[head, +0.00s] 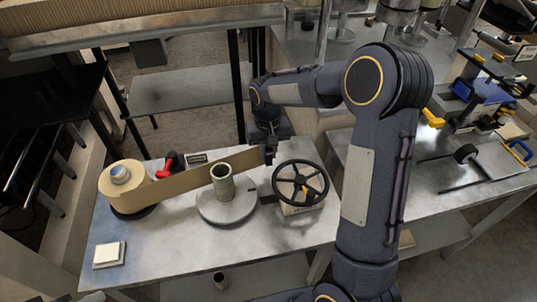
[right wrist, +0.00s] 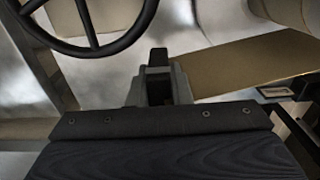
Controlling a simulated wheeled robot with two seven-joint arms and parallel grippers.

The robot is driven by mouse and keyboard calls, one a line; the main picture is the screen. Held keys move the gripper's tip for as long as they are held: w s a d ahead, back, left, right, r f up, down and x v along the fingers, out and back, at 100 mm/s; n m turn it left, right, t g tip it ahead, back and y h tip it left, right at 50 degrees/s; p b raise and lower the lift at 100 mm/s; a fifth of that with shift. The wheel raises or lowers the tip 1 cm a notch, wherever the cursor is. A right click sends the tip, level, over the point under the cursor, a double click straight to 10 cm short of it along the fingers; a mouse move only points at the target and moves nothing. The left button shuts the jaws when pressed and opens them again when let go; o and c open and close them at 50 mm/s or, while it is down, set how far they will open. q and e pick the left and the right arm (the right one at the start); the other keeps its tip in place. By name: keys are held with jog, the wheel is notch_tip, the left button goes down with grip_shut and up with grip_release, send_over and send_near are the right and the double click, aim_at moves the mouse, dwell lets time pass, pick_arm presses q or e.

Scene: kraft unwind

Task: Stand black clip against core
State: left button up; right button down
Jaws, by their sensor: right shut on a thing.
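My right gripper (head: 269,153) is above the table, behind and right of the core. In the right wrist view its grey fingers are shut on a small black block (right wrist: 158,58), which I take to be the black clip. The brown paper strip (head: 205,172) runs from the roll (head: 118,182) to beside the gripper. In the wrist view, the strip (right wrist: 250,62) ends close to the fingers; whether the clip grips it is unclear. The grey tube core (head: 223,188) stands upright on a round plate (head: 228,211), in front of the strip. My left gripper is not in view.
A black handwheel (head: 300,183) stands just right of the plate, near my gripper. A small dark piece (head: 268,199) lies between them. A red-and-black tool (head: 171,163) lies behind the strip. A white block (head: 109,254) lies front left. The table's front middle is clear.

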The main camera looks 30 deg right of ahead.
aim_at(268, 152)
jog(key=w+f, duration=0.1)
jog(key=w+d+f, duration=0.1)
jog(key=shift+f, duration=0.4)
notch_tip(268, 152, down, 3)
jog(key=shift+f+p, duration=0.1)
jog(key=shift+p, duration=0.3)
jog(key=shift+f, duration=0.15)
jog(key=c, duration=1.3)
grip_release()
